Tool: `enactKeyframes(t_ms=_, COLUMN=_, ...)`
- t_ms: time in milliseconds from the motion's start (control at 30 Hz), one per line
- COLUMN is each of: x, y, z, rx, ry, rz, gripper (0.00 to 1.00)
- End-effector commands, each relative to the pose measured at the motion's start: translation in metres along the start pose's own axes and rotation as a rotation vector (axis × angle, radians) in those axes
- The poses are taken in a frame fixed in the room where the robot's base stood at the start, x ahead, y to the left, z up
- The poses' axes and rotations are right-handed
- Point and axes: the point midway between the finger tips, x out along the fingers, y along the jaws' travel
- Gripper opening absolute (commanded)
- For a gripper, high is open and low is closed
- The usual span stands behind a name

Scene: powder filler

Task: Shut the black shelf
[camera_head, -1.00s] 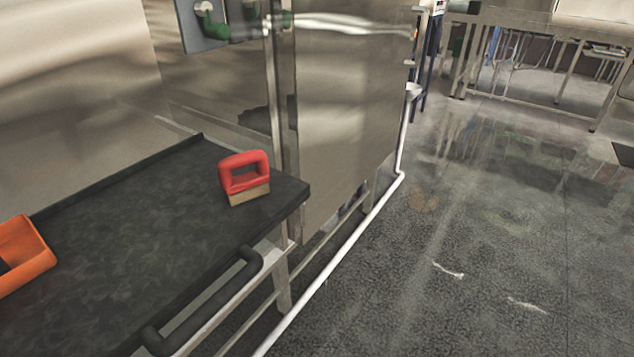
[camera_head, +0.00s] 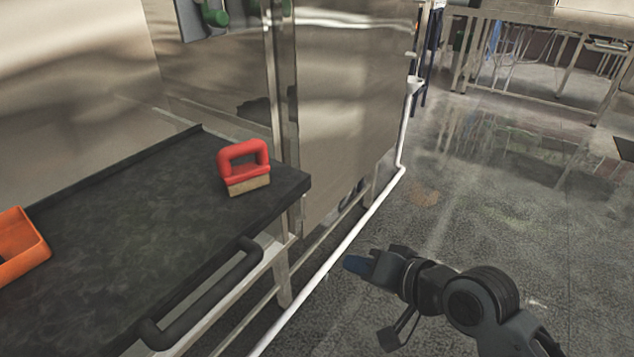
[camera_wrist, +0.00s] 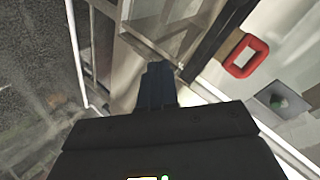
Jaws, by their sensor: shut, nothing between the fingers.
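The black shelf (camera_head: 130,222) juts out from the steel machine at the left of the head view, its top level. A black bar handle (camera_head: 205,297) runs along its front edge. My gripper (camera_head: 355,264) is to the right of the shelf and handle, over the floor, apart from both.
A red-handled brush (camera_head: 245,167) stands on the shelf near its right end, and an orange bin (camera_head: 20,245) sits at its left. A white pipe rail (camera_head: 335,257) runs low along the machine. The floor (camera_head: 500,220) to the right is clear.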

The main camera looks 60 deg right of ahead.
Motion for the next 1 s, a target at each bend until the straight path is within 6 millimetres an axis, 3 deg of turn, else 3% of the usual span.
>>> enactKeyframes(t_ms=33, x=0.009, y=-0.002, z=-0.018, rx=0.064, ry=0.0, rz=-0.005, gripper=0.0)
enactKeyframes(t_ms=200, x=0.024, y=-0.01, z=-0.065, rx=0.266, ry=-0.051, rz=-0.021, gripper=0.0)
enactKeyframes(t_ms=400, x=0.022, y=-0.021, z=-0.119, rx=0.438, ry=-0.117, rz=-0.049, gripper=0.0)
enactKeyframes(t_ms=500, x=0.017, y=-0.024, z=-0.136, rx=0.485, ry=-0.145, rz=-0.057, gripper=0.0)
enactKeyframes(t_ms=767, x=0.015, y=-0.028, z=-0.148, rx=0.525, ry=-0.175, rz=-0.063, gripper=0.0)
enactKeyframes(t_ms=1000, x=0.05, y=-0.032, z=-0.142, rx=0.523, ry=-0.178, rz=-0.063, gripper=0.0)
